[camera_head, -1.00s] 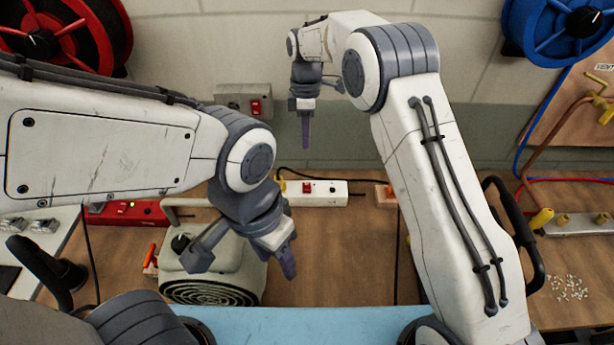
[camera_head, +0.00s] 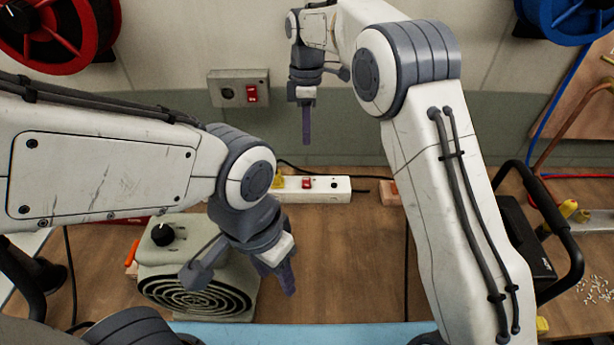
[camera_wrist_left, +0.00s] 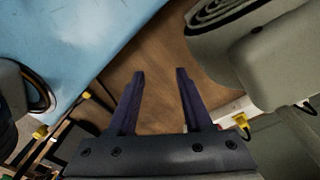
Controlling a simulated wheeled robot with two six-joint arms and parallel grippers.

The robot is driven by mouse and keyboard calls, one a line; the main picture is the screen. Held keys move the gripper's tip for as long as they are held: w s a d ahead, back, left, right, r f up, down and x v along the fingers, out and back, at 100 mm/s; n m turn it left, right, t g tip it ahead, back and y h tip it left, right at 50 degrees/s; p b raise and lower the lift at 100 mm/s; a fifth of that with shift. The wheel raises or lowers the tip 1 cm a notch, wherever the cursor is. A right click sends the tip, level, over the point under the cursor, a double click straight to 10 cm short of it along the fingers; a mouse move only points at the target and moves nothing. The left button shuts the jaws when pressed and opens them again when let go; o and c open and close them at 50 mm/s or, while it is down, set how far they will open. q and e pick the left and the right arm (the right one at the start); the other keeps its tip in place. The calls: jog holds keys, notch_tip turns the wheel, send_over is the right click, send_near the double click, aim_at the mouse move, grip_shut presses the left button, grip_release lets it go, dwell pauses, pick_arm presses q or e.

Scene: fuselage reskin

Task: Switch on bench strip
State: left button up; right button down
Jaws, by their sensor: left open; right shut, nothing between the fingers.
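The bench strip (camera_head: 328,189) is a white power strip lying on the bench near the back wall, with a red switch (camera_head: 306,184) and a yellow plug (camera_head: 278,180) at its left end. My left gripper (camera_head: 283,278) is in front of the strip and points down, apart from it. In the left wrist view its two fingers (camera_wrist_left: 158,88) stand apart with nothing between them. Part of the strip shows at the right of that view (camera_wrist_left: 238,112). My right gripper (camera_head: 306,125) is shut and empty, pointing down in front of the wall, above and behind the strip.
A grey-green fan heater (camera_head: 195,262) stands left of my left gripper. A wall box (camera_head: 239,88) carries another red switch. A blue mat (camera_head: 300,334) lies at the front edge. Bare wooden bench (camera_head: 350,265) lies right of my left gripper.

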aim_at(307, 186)
jog(key=f, duration=0.4)
jog(key=s+f+p, duration=0.1)
jog(key=f, duration=0.3)
jog(key=f+p, duration=0.1)
jog(key=f, duration=0.3)
jog(key=shift+s+f, duration=0.3)
jog(key=shift+f, duration=0.3)
jog(key=shift+s+f, duration=0.15)
jog(key=shift+f, duration=0.2)
jog(key=shift+r, duration=0.15)
